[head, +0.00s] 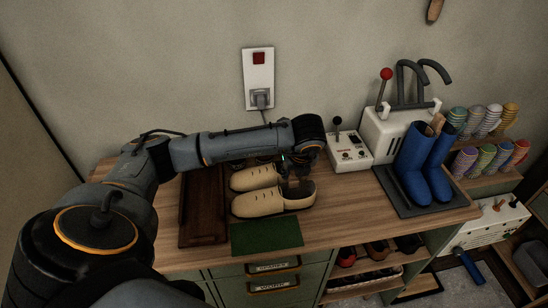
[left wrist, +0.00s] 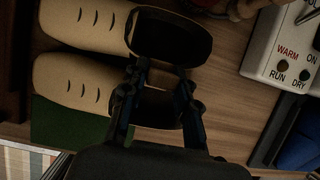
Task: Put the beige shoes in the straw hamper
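Two beige shoes stand side by side on the wooden bench top, toes to the left: the far shoe (head: 253,178) and the near shoe (head: 262,203). Both show in the left wrist view, the far one (left wrist: 85,25) above the near one (left wrist: 75,82), with dark openings. My left gripper (head: 294,182) points down over the heel end of the shoes. In the left wrist view its fingers (left wrist: 160,75) are spread apart over the near shoe's opening; I cannot tell whether they touch it. No straw hamper shows. My right gripper is out of view.
A dark wooden tray (head: 203,207) lies left of the shoes, a green mat (head: 266,237) in front. A white control box (head: 347,151) and blue boots (head: 414,165) on a dark tray stand to the right. Shelves below hold more shoes (head: 377,249).

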